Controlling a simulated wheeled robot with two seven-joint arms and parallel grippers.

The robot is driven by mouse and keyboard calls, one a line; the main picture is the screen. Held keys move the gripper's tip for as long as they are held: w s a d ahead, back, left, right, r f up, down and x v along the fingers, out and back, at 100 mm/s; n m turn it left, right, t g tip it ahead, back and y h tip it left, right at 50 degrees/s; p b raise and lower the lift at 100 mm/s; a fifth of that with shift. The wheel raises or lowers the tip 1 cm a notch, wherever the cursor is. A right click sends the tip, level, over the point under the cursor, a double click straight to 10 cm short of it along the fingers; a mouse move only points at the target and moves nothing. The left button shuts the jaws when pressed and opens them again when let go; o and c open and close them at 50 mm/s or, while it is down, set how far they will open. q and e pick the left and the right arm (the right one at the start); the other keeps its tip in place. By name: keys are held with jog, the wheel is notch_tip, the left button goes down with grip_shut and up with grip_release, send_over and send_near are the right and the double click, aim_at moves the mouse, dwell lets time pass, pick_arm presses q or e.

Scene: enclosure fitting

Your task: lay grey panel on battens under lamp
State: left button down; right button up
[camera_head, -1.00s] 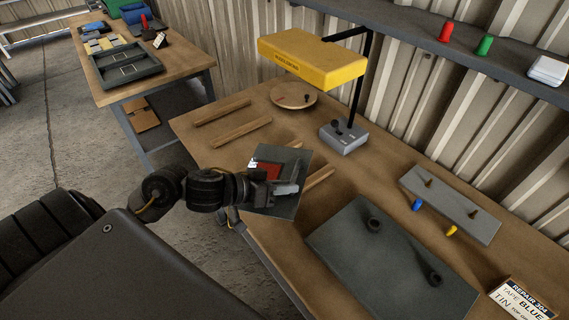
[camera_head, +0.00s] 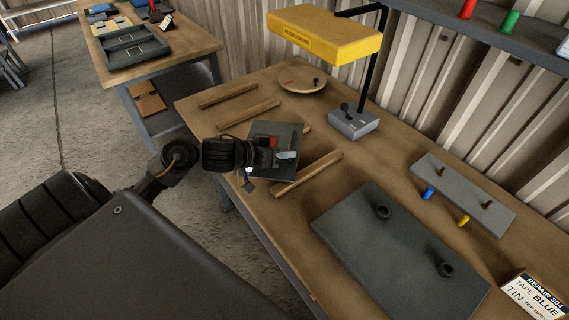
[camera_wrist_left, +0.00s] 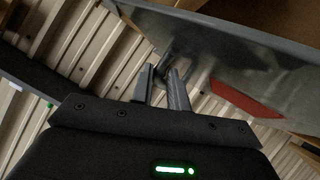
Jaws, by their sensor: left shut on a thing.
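My left gripper (camera_head: 285,155) is shut on the grey panel (camera_head: 262,131), a small plate with a red patch. The panel is in front of part of the battens near the table's left front edge; whether it touches them cannot be told. Wooden battens show beside it: a far one (camera_head: 228,95), a middle one (camera_head: 248,112) and a near one (camera_head: 308,173). The yellow lamp (camera_head: 325,35) stands beyond on a grey base. In the left wrist view the shut fingers (camera_wrist_left: 165,78) meet the panel's underside or handle; the panel (camera_wrist_left: 225,45) fills the upper right.
A larger dark plate with two knobs (camera_head: 385,270) lies on the table at right. A grey strip with pegs (camera_head: 465,190), a round wooden dish (camera_head: 302,82) and a lettered box (camera_head: 535,297) are also there. The lamp base (camera_head: 353,124) stands behind the battens.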

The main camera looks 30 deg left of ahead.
aim_at(251, 168)
pick_arm(q)
jog(key=shift+w+a+f, duration=0.4)
jog(key=shift+w+f, duration=0.25)
jog(key=shift+f, duration=0.2)
jog(key=shift+w+a+f, duration=0.35)
jog(key=shift+w+f, duration=0.3)
jog(key=shift+f, duration=0.2)
jog(key=f, duration=0.3)
jog(key=shift+w+a+f, duration=0.1)
jog(key=shift+w+f, duration=0.1)
jog(key=c, duration=1.8)
grip_release()
jog(key=shift+s+f, duration=0.1)
jog(key=shift+f, duration=0.05)
jog(key=o, duration=0.4)
jog(key=shift+o, duration=0.2)
jog(key=b+v, duration=0.1)
jog(key=v, duration=1.1)
